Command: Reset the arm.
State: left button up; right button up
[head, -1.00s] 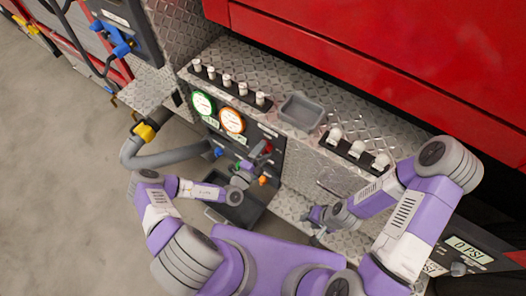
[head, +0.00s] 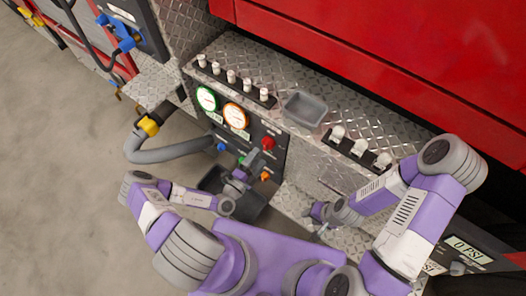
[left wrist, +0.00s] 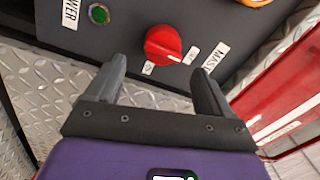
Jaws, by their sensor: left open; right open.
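My left gripper (head: 252,162) is open and empty in front of the dark control panel, just below the red knob (head: 268,143). In the left wrist view the open fingers (left wrist: 160,70) point at the panel, and the red knob (left wrist: 163,44) stands beyond the fingertips, clear of both. A MASTER label (left wrist: 215,57) is to its right and a green lamp (left wrist: 98,14) to its left. My right gripper (head: 318,222) is open and empty, low in front of the diamond-plate step.
A green-rimmed gauge (head: 207,99) and an orange-rimmed gauge (head: 235,116) glow on the panel. A grey tray (head: 304,109) sits on the diamond-plate ledge between rows of white-topped levers. A grey hose (head: 165,154) curves out at the left. Open floor lies at the left.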

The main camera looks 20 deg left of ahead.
pick_arm(q)
jog(key=shift+v, duration=0.8)
jog(key=s+d+r+m+g+h, duration=0.2)
jog(key=s+d+m+g+h, duration=1)
jog(key=m, duration=0.9)
jog(key=s+f+m+g+y, duration=0.2)
jog(key=s+m+g+y, duration=0.4)
jog(key=s+m+g, duration=0.4)
jog(key=w+a+f+m+y, duration=0.1)
jog(key=a+f+m+y, duration=0.3)
jog(key=m, duration=0.6)
jog(key=w+a+r+m+t+y, duration=0.2)
jog(key=w+r+m+t+y, duration=0.1)
jog(key=w+m, duration=0.4)
jog(key=m+t+y, duration=0.1)
jog(key=m+t, duration=0.1)
jog(key=shift+m, duration=0.3)
